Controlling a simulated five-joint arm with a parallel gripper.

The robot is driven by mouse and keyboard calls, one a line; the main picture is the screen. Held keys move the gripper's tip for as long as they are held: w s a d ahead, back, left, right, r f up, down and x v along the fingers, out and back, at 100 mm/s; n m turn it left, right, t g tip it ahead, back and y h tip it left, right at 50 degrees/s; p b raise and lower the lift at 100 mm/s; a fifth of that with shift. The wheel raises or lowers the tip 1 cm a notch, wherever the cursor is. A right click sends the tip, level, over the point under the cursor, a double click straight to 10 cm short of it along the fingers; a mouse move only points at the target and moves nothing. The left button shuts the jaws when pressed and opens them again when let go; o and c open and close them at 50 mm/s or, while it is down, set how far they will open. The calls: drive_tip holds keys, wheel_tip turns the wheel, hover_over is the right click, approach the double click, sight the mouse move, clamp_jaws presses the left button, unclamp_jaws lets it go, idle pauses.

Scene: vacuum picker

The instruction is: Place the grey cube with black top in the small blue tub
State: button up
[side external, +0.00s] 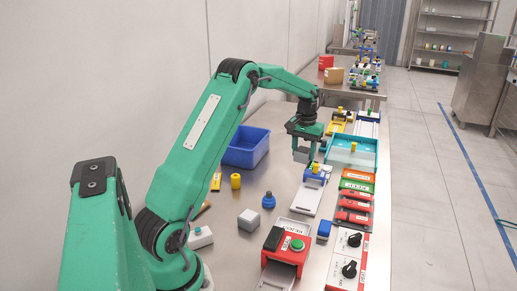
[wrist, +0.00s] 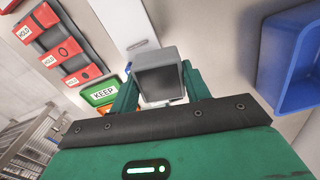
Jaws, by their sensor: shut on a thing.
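My gripper (side external: 304,140) is shut on the grey cube with black top (wrist: 160,80), which sits between its green fingers in the wrist view. In the side view the cube (side external: 301,155) shows as a grey block under the gripper. The small blue tub (side external: 262,153) stands left of the gripper on the steel table, and the cube is outside it. The tub also shows at the right edge of the wrist view (wrist: 288,60). The exact height of the cube above the table is hard to tell.
A light blue tray (side external: 364,164) stands right of the gripper. A paler grey cube (side external: 248,219), a blue knob piece (side external: 268,200) and a yellow cylinder (side external: 236,181) stand nearer. Red and green labelled blocks line the right edge. Bare table lies between gripper and tub.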

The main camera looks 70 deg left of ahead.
drive_tip(key=s+a+n, duration=0.1)
drive_tip(key=s+a, duration=0.6)
drive_tip(key=a, duration=0.5)
drive_tip(key=s+a+n, duration=0.1)
drive_tip(key=s+a, duration=0.7)
drive_tip(key=a, duration=0.4)
drive_tip(key=shift+w+a+f, duration=0.1)
drive_tip(key=shift+w+f, duration=0.05)
drive_tip(key=shift+f, duration=1.2)
drive_tip(key=shift+w+a+f, duration=0.1)
drive_tip(key=shift+f, duration=1.2)
drive_tip(key=shift+f, duration=0.15)
drive_tip(key=shift+f, duration=2.35)
drive_tip(key=shift+f, duration=0.15)
drive_tip(key=o, duration=1)
